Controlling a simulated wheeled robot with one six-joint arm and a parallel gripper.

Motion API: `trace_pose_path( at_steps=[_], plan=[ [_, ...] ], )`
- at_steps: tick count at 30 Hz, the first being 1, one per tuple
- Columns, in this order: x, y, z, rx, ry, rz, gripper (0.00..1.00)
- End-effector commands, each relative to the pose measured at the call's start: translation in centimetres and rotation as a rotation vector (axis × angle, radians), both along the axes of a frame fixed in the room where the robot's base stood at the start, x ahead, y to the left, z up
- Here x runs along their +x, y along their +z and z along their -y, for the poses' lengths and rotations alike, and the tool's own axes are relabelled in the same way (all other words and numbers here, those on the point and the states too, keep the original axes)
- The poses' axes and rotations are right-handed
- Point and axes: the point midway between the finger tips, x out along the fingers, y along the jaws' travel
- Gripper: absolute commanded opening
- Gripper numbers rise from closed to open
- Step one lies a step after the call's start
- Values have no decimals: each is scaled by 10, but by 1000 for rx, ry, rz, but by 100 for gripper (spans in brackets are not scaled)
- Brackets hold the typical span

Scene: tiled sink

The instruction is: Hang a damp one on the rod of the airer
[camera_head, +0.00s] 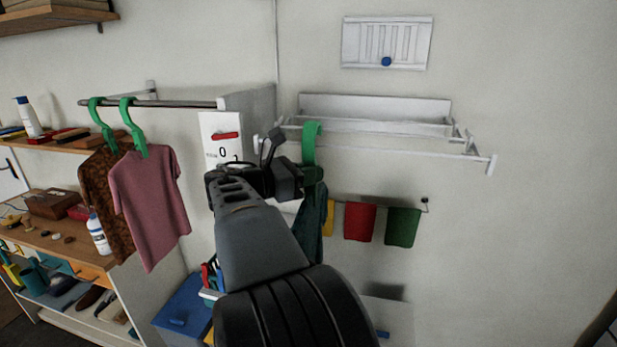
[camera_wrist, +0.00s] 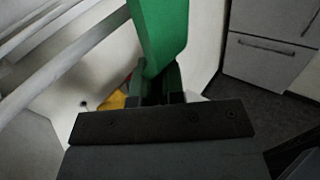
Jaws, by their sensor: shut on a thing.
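My gripper (camera_head: 308,178) is shut on a green hanger (camera_head: 311,142) with a dark green garment (camera_head: 313,218) hanging below. My arm hides part of the garment. The hanger's hook stands upright at the left end of the white wall airer (camera_head: 375,103). It overlaps the front rod (camera_head: 400,153) in the head view; I cannot tell whether it is over the rod or in front of it. In the wrist view the green hanger (camera_wrist: 160,35) rises from between the fingers (camera_wrist: 165,85), with the airer's rods (camera_wrist: 70,62) to its left.
At left, a pink shirt (camera_head: 150,200) and a brown patterned garment (camera_head: 103,190) hang from a dark rail (camera_head: 165,104). Red (camera_head: 360,222) and green (camera_head: 402,227) cloths hang on a line below the airer. The airer's right part is bare.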

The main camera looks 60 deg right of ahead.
Motion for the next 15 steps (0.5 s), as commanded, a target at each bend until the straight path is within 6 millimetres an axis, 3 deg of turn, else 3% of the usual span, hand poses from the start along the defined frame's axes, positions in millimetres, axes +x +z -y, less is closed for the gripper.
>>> trace_pose_path(
  at_steps=[15],
  plan=[
    [1, -27, 3, -1, 0, 0, 0]
  ],
)
